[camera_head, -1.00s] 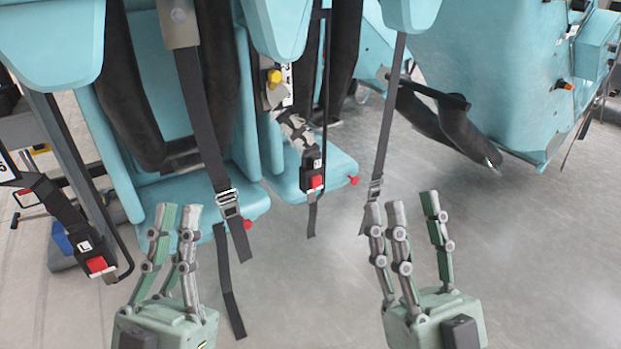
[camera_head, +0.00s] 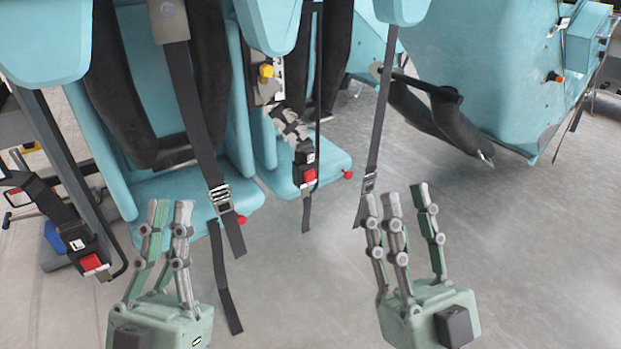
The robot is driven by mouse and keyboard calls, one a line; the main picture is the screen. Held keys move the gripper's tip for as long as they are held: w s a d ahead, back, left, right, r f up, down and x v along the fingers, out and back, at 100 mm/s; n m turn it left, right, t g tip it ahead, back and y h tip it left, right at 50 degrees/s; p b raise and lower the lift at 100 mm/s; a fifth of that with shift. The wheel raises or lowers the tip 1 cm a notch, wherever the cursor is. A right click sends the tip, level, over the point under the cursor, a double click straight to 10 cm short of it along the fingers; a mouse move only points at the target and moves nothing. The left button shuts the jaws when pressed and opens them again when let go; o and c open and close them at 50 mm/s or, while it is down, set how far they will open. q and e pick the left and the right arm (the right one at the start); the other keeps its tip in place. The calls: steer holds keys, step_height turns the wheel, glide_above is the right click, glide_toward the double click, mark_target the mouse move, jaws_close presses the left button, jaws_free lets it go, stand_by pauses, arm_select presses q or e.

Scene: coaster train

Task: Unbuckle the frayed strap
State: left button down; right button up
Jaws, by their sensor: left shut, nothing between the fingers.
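The strap with pale, worn-looking patches (camera_head: 289,128) hangs between the two seats. It runs into a black buckle with a red button (camera_head: 308,176), and a black tail hangs below. A second black buckle with a red button (camera_head: 91,262), labelled L, is at the left on a plain dark strap. My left gripper (camera_head: 171,208) is shut and empty, pointing up in front of the left seat, well below and left of the worn strap's buckle. My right gripper (camera_head: 402,199) points up, empty, right of and below that buckle. How far its fingers are apart is unclear.
A plain black strap with a metal slide (camera_head: 220,198) hangs over the left seat (camera_head: 150,199). Another black strap (camera_head: 377,130) hangs just behind my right fingers. A teal car part (camera_head: 490,80) stands at upper right. The grey floor (camera_head: 540,250) at right is clear.

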jaws_close()
stand_by(1.3)
